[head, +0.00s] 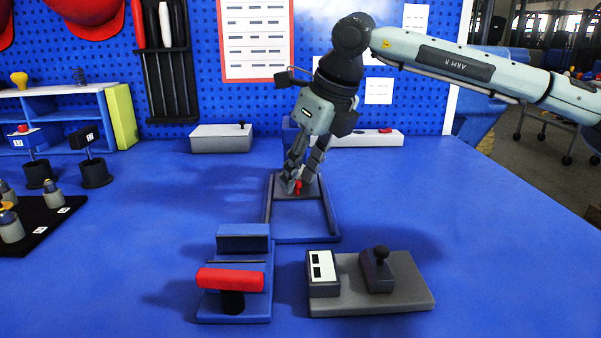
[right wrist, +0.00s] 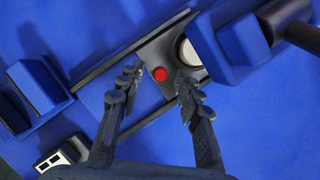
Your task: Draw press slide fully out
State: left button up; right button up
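The press slide (head: 310,185) is a grey plate with a red knob (head: 298,188), at the back end of a blue base with dark side rails (head: 333,215). The front of the rail track is bare blue. My right gripper (head: 299,180) points down at the knob. In the right wrist view, its two fingers (right wrist: 160,84) are apart, with the red knob (right wrist: 160,74) showing between them. I cannot tell whether a finger touches it. A pale round part (right wrist: 188,52) lies on the slide beside the knob. The blue press body (right wrist: 242,38) stands behind. My left gripper is not in view.
A blue fixture with a red bar (head: 230,279) stands in front. A grey base with a black-knobbed lever (head: 380,268) is at front right. Pale boxes (head: 221,140) line the pegboard. A black tray (head: 35,222) is at left. The table's right side is clear.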

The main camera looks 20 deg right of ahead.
jog(key=shift+f, duration=0.1)
grip_shut()
dwell(0.5)
